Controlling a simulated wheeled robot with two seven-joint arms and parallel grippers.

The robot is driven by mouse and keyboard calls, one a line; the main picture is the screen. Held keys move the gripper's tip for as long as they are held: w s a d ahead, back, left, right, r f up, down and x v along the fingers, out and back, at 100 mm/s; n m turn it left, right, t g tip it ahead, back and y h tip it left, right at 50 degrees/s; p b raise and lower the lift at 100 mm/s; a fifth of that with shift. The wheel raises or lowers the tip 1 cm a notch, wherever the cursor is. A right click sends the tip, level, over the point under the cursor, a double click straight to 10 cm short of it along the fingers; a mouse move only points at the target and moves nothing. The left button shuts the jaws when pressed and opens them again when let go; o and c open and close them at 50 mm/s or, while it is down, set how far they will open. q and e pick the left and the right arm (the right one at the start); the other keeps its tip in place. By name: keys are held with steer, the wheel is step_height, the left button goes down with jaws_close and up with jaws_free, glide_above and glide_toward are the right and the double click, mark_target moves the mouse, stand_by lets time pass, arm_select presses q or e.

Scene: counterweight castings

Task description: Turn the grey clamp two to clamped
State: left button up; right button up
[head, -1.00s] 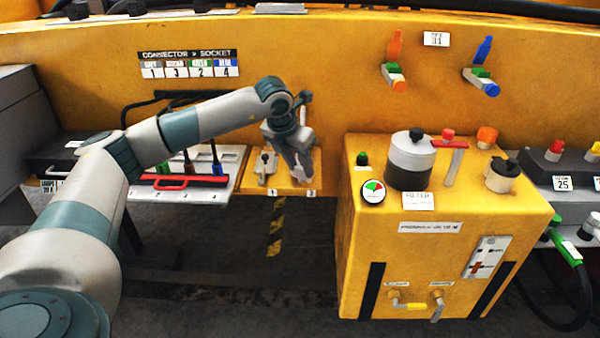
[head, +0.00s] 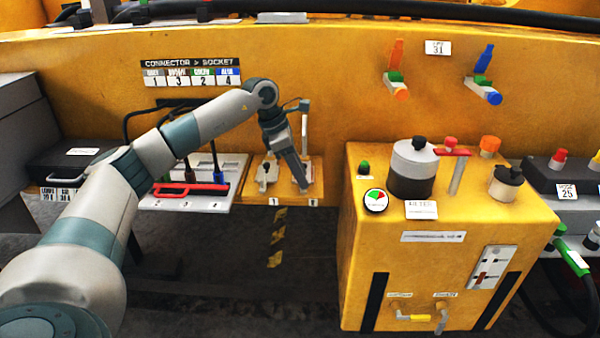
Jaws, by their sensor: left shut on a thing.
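Two grey clamps stand side by side on an orange-yellow ledge below the yellow wall. Clamp one (head: 265,175), on the left, has a small lever standing up. The grey clamp two (head: 308,174) is on the right, mostly covered by my left gripper (head: 302,184). The gripper reaches down from above, its fingers tilted down to the right. It is shut on clamp two's handle; the fingers hide most of the grip. A pale upright bar (head: 304,130) shows just behind the gripper; I cannot tell what it belongs to. My right gripper is not in view.
A connector panel with a red handle (head: 190,189) lies left of the clamps, under my left arm. A yellow cabinet (head: 430,265) with a grey-black canister (head: 412,168) stands close on the right. The floor below the ledge is open.

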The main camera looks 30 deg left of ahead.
arm_select(q)
steer(key=shift+m, duration=0.3)
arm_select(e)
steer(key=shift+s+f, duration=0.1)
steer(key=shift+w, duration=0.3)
arm_select(q)
steer(key=o, duration=1.1)
steer(key=shift+c, duration=0.2)
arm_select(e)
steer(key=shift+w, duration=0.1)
arm_select(q)
steer(key=shift+r, duration=0.1)
steer(key=shift+a+r, duration=0.2)
steer(key=shift+r, duration=0.3)
steer(key=b+v, duration=0.1)
steer(key=v, duration=1.5)
steer(key=shift+r, duration=0.15)
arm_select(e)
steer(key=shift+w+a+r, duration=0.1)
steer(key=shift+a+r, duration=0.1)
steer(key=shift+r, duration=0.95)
